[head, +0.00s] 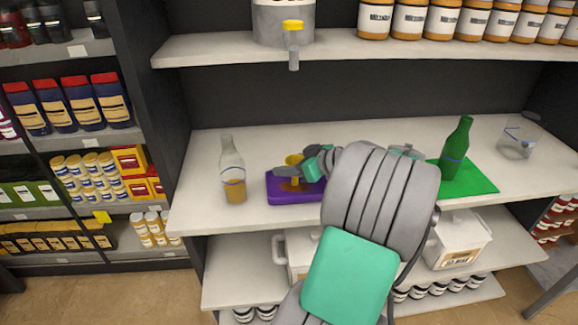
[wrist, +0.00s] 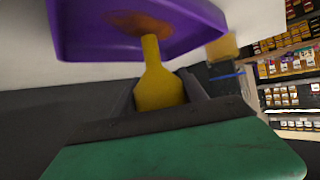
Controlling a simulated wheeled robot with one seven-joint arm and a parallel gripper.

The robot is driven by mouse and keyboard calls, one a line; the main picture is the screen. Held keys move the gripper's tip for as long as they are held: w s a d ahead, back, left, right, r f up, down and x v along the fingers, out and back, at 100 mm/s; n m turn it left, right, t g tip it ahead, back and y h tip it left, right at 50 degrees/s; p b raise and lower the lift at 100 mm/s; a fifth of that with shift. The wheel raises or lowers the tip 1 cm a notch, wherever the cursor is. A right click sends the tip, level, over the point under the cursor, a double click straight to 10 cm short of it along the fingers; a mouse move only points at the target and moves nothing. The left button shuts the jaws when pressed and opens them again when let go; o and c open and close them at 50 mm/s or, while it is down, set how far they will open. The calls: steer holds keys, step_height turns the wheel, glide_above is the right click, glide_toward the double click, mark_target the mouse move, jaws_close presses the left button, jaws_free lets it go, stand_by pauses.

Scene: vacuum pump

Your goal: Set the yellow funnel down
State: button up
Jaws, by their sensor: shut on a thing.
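The yellow funnel (head: 293,159) is just above the purple tray (head: 284,199) in the head view. My gripper (head: 292,171) is shut on it, coming from the right. In the wrist view, the funnel (wrist: 159,88) sits between the two dark fingers (wrist: 163,92), its narrow spout pointing at the tray (wrist: 85,30). The spout end is over an orange-brown stain on the tray. I cannot tell whether the spout touches the tray. My arm hides the tray's right part in the head view.
A clear bottle with amber liquid (head: 233,178) stands left of the tray. A green bottle (head: 456,150) stands on a green mat (head: 480,180) to the right, with a glass beaker (head: 517,143) beyond. A grey tank with a yellow-handled tap (head: 284,25) stands on the shelf above.

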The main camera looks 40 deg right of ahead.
steer(key=shift+f, duration=0.4)
steer(key=shift+f, duration=0.1)
steer(key=o, duration=1.3)
steer(key=shift+o, duration=0.2)
steer(key=shift+s+d+r, duration=0.1)
steer(key=shift+s+r, duration=0.05)
steer(key=shift+r, duration=0.05)
steer(key=b+v, duration=0.1)
steer(key=v, duration=1)
steer(key=shift+s+r, duration=0.15)
steer(key=shift+s, duration=0.2)
